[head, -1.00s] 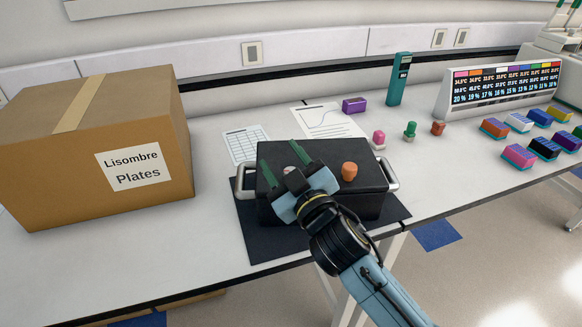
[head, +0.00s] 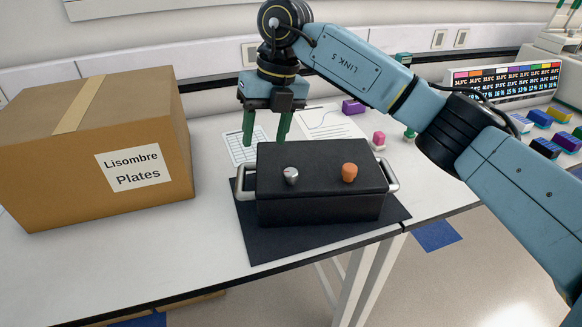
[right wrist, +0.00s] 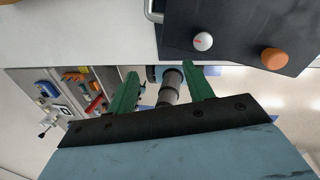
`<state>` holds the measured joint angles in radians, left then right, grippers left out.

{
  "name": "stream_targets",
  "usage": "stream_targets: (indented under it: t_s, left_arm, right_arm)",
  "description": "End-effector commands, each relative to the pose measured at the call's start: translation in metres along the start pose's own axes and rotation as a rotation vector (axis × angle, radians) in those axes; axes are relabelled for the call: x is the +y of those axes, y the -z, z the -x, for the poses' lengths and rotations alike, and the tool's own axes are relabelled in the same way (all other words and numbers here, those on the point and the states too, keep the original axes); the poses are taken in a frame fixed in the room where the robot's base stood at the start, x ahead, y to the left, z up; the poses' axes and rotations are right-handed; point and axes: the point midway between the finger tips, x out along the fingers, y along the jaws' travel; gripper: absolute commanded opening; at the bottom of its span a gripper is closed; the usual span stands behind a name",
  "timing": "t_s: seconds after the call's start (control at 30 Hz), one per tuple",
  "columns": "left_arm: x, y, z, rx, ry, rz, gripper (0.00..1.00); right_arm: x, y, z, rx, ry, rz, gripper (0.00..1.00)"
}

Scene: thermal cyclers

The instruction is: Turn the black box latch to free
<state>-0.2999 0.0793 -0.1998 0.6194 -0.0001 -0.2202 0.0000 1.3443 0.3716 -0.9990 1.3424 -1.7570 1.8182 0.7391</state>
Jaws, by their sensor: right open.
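The black box (head: 320,205) sits on a dark mat (head: 275,243) on the bench, with a metal handle at each end. On its lid are a silver knob (head: 291,176) at the left and an orange knob (head: 349,173) at the right. Both also show in the right wrist view, silver (right wrist: 203,41) and orange (right wrist: 274,58). My right gripper (head: 266,135) points down, open and empty, above and behind the box's left part. Its green fingers (right wrist: 163,82) touch nothing that I can make out. My left gripper is out of view.
A cardboard box (head: 90,150) labelled "Lisombre Plates" stands left of the mat. Papers (head: 335,122), a purple block (head: 353,106) and a pink piece (head: 379,139) lie behind the box. A display (head: 505,82) and coloured blocks stand at the right, partly behind my arm.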

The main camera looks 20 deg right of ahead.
Motion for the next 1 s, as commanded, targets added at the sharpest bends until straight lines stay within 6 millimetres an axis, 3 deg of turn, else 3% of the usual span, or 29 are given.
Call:
stream_targets:
  t_s: [0.1,0.27,0.43,0.8,1.0]
  left_arm:
    - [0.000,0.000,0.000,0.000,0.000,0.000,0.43]
    - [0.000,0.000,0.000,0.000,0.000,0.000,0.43]
    - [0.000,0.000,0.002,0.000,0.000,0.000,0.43]
    - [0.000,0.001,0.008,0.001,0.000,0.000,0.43]
    - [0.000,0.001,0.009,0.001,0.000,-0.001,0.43]
  right_arm:
    - [-0.031,-0.002,0.025,0.007,0.153,-0.072,0.52]
    - [-0.046,-0.001,0.033,0.016,0.224,-0.111,0.52]
    - [-0.051,0.001,0.009,0.019,0.224,-0.109,0.52]
    - [-0.067,0.003,-0.065,0.018,0.221,-0.108,0.52]
    - [-0.072,0.003,-0.088,0.017,0.221,-0.108,0.52]
